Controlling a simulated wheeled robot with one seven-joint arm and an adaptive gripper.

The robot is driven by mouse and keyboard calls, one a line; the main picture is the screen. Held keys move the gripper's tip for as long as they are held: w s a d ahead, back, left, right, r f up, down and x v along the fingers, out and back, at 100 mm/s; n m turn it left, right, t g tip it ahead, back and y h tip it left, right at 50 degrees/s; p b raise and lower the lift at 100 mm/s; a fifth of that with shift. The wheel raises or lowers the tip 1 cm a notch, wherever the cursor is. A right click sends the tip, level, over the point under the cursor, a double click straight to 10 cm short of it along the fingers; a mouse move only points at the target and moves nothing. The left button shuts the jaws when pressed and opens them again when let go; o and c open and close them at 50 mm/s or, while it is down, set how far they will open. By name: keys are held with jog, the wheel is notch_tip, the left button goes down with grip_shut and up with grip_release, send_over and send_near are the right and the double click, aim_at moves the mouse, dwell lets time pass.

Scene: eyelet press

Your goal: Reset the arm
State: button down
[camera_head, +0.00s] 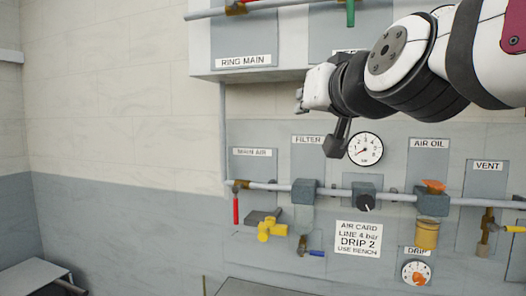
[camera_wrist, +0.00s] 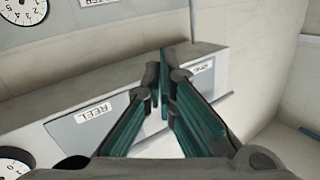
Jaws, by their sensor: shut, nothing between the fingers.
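My arm (camera_head: 400,60) reaches in from the upper right in the head view, in front of the wall panel. A dark part of its end (camera_head: 337,140) hangs down just left of the pressure gauge. My gripper (camera_wrist: 164,76) shows in the wrist view with its teal-sided dark fingers close together. It is shut and holds nothing. The fingertips appear in front of the grey labelled panels; how far apart they are from these I cannot tell.
A horizontal pipe (camera_head: 335,192) crosses the panel with a red-handled valve (camera_head: 236,209), a yellow valve (camera_head: 270,229), a black knob (camera_head: 366,202) and an amber oil cup (camera_head: 427,235). Gauges (camera_head: 365,149) (camera_head: 416,272) sit on the panel. An upper cabinet (camera_head: 243,62) juts out. The left wall area is clear.

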jog(key=s+d+f+g+h, duration=0.1)
jog(key=s+d+f+g, duration=0.2)
jog(key=s+f, duration=0.4)
jog(key=s+d+f+g+h, duration=0.1)
jog(key=s+d+f+g, duration=0.3)
jog(key=f, duration=0.9)
jog(key=s+d+f+g+h, duration=0.2)
jog(key=s+d+f+g, duration=0.2)
jog(key=s+f, duration=0.6)
jog(key=shift+s+d+m, duration=0.25)
jog(key=shift+s+m, duration=0.15)
jog(key=shift+s, duration=0.2)
